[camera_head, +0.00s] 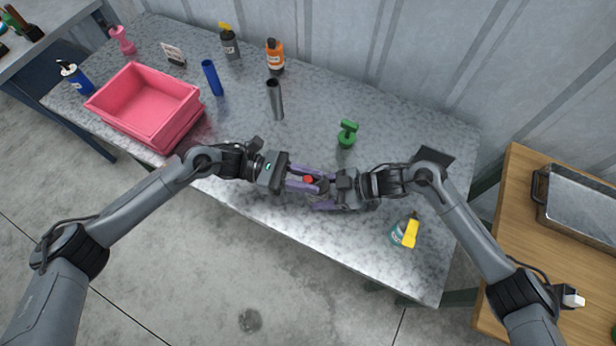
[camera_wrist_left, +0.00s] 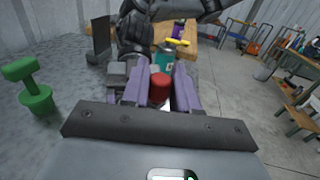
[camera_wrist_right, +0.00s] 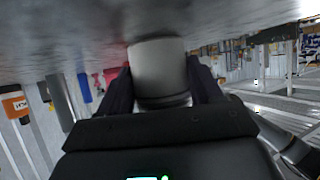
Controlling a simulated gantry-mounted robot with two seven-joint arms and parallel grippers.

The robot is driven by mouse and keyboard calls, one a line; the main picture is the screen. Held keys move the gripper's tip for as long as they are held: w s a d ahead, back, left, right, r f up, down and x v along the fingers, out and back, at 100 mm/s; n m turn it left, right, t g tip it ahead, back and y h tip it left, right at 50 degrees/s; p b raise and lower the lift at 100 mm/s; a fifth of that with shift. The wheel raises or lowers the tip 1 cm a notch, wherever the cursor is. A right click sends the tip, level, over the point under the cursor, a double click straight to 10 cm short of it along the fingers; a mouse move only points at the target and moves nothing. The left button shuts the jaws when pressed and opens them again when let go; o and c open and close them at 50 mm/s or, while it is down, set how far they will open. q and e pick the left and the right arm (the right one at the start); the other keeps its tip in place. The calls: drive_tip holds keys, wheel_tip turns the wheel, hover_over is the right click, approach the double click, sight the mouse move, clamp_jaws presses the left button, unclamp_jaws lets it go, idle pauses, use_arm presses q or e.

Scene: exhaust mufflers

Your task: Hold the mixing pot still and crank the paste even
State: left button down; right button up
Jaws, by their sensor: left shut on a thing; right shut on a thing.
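The red crank knob (camera_head: 308,180) shows at the table's middle, near its front edge. My left gripper (camera_head: 306,182) has its purple fingers closed around the knob; the left wrist view shows the red knob (camera_wrist_left: 159,88) between them. My right gripper (camera_head: 322,198) comes from the right, close beside the left one. In the right wrist view a grey cylinder, which looks like the mixing pot (camera_wrist_right: 160,72), sits between its dark fingers. In the head view the grippers hide most of the pot, and the paste inside cannot be seen.
A green stand-like object (camera_head: 347,134) is just behind the grippers. A teal bottle with a yellow top (camera_head: 403,232) stands at the front right. A pink crate (camera_head: 140,122), a blue cylinder (camera_head: 212,78), a dark metal cylinder (camera_head: 275,100) and bottles occupy the left and back. The table's middle back is clear.

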use_arm(q)
drive_tip(key=c, duration=1)
unclamp_jaws()
drive_tip(key=shift+f, duration=0.1)
drive_tip(key=shift+a, duration=0.1)
drive_tip(key=shift+w+a, duration=0.2)
drive_tip(key=shift+a, duration=1)
drive_tip(key=shift+w+a, duration=0.2)
drive_tip(key=shift+a, duration=1.05)
drive_tip(key=shift+w+a, duration=0.2)
drive_tip(key=shift+a, duration=1)
drive_tip(key=shift+o, duration=0.4)
